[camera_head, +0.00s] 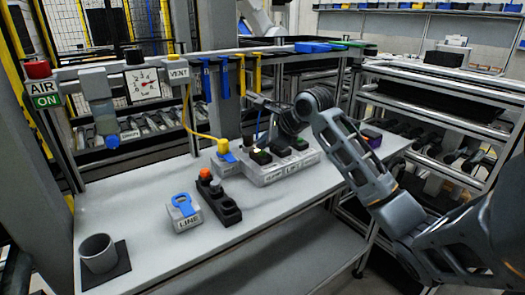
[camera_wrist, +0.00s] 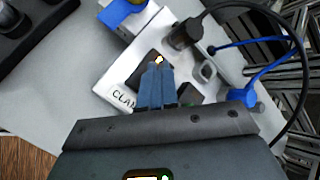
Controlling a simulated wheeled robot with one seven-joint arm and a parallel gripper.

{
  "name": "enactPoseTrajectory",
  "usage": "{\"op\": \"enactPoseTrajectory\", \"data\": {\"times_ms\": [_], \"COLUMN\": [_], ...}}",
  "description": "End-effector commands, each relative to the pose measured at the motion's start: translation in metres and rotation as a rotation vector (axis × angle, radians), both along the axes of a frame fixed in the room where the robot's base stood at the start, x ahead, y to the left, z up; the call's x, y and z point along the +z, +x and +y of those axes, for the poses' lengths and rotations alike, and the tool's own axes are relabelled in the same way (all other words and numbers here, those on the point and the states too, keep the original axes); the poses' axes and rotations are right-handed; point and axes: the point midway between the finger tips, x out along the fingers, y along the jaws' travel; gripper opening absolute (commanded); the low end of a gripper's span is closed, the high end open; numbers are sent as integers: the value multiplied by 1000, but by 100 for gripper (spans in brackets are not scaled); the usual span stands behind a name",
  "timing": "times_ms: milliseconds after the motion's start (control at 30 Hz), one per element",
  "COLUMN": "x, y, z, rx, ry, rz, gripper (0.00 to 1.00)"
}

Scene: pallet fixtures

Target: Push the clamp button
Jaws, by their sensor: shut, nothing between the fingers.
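The grey control box (camera_head: 270,178) sits on the bench with black buttons on its top. In the wrist view, the box (camera_wrist: 108,84) carries a partly hidden label (camera_wrist: 122,98) reading "CLAM". The black clamp button (camera_wrist: 144,70) with a lit yellow lamp lies by that label. Whether the tips touch the button I cannot tell.
A black plug (camera_wrist: 185,33) with a cable and a blue connector (camera_wrist: 245,94) are close to my fingers. A LINE padlock box (camera_head: 184,212), a black holder (camera_head: 220,204) and a grey cup (camera_head: 98,253) stand on the bench.

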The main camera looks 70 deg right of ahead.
Motion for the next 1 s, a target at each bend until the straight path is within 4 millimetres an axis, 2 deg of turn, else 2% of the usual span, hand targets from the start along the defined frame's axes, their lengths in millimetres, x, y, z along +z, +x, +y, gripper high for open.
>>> {"op": "enactPoseTrajectory", "data": {"times_ms": [800,1000], "x": [57,61], "y": [0,0], "z": [1,0], "rx": [0,1], "ry": [2,1], "rz": [-1,0], "gripper": [0,0]}}
